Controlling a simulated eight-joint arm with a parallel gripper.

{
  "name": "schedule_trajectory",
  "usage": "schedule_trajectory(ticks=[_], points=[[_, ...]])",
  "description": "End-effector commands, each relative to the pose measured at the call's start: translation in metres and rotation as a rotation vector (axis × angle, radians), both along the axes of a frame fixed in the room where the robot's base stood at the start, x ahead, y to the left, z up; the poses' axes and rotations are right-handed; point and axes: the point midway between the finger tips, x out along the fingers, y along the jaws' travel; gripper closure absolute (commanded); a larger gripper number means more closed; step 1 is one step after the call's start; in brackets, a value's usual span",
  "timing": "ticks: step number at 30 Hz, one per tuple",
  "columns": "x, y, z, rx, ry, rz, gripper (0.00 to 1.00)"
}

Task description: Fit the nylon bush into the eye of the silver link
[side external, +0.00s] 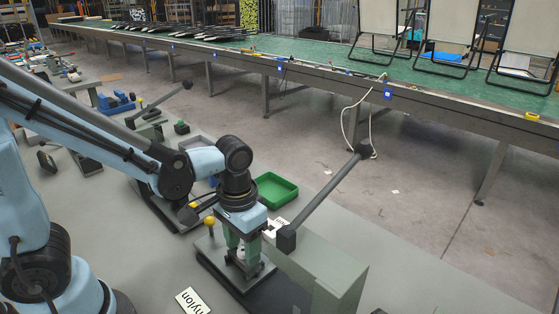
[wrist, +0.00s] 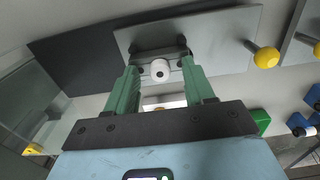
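The white nylon bush (wrist: 160,70), a short round piece with a dark hole, shows between the green fingers in the wrist view. It also shows as a small white spot in the side view (side external: 241,253). My gripper (wrist: 161,72) points down over a grey fixture plate (wrist: 228,40); its fingers appear apart, with a gap on each side of the bush. In the side view my gripper (side external: 243,250) is low over the same plate. A dark bar lies behind the bush. I cannot clearly make out the silver link or its eye.
A grey-green press body (side external: 325,265) with a long raised lever (side external: 325,197) stands right beside my gripper. A yellow knob (side external: 210,221) and a green tray (side external: 274,190) are behind. A "nylon" card (side external: 192,301) lies in front. A green-topped conveyor (side external: 330,58) runs across the back.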

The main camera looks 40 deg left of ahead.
Motion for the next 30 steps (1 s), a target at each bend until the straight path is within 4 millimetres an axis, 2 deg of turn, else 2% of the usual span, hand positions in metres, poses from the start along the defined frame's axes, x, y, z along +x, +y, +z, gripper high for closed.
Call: schedule_trajectory(ticks=[8,13,30], points=[[0.0,0.0,0.001,0.0,0.0,0.0,0.47],[0.0,0.0,0.009,0.0,0.0,0.0,0.47],[0.0,0.0,0.084,0.0,0.0,0.0,0.47]])
